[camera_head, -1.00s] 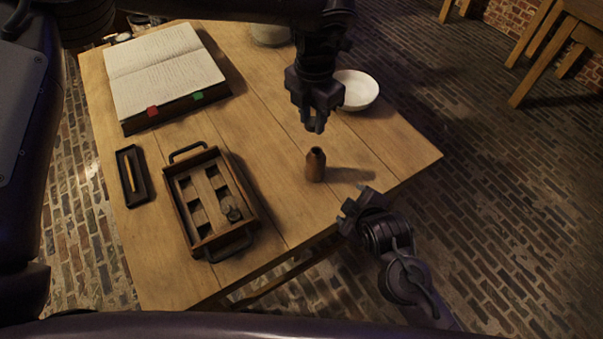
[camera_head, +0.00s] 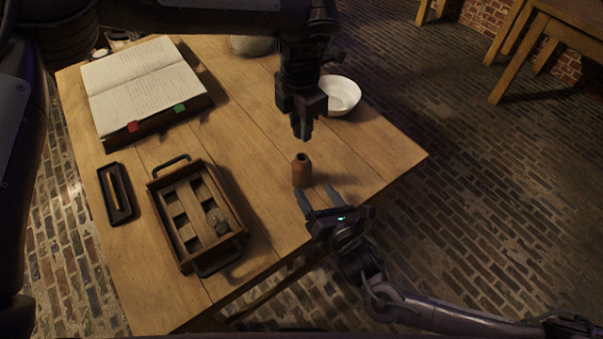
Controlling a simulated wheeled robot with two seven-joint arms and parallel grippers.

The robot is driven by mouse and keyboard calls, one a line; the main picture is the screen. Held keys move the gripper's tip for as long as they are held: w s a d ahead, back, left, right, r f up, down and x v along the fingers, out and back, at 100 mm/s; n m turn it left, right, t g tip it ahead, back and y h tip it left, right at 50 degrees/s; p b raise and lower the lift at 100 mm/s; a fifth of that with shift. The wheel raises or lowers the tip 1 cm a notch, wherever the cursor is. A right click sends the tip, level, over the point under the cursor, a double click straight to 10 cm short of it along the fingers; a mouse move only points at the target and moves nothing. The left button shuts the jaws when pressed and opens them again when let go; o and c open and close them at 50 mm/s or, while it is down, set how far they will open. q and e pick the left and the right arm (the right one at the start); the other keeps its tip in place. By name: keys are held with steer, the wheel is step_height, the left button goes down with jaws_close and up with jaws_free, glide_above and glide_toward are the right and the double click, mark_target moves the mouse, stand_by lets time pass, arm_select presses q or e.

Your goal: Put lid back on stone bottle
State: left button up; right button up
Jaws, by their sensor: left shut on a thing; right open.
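The stone bottle (camera_head: 302,172), brown and narrow-necked, stands upright on the table with its dark mouth open. My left gripper (camera_head: 302,132) points down just above and behind the bottle, apart from it. It is shut on a small dark thing, likely the lid, which I can barely make out between the dark fingers. My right gripper (camera_head: 319,196) is low at the table's front right edge. Its two fingers are spread and point toward the bottle's lower right side, a short way from it. It is empty.
A wooden tray (camera_head: 238,243) with handles and compartments holds a small grey round thing (camera_head: 217,220). A small dark tray (camera_head: 128,208) with a stick lies left. An open book (camera_head: 145,80) is at the back left. A white bowl (camera_head: 342,94) stands behind my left gripper.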

mark_target(298, 163)
arm_select(q)
steer(key=shift+d+m, duration=0.1)
steer(key=shift+m, duration=0.2)
arm_select(e)
steer(key=n, duration=0.2)
steer(key=d+n+y, duration=0.1)
steer(key=n, duration=0.2)
steer(key=shift+s+d+f+n+t+y, duration=0.1)
steer(key=shift+s+d+n+t+y, duration=0.2)
steer(key=shift+n+y, duration=0.1)
steer(key=x, duration=1.2)
steer(key=shift+c, duration=0.3)
steer(key=c, duration=1.4)
arm_select(q)
steer(key=shift+f, duration=2.55)
steer(key=shift+f, duration=0.9)
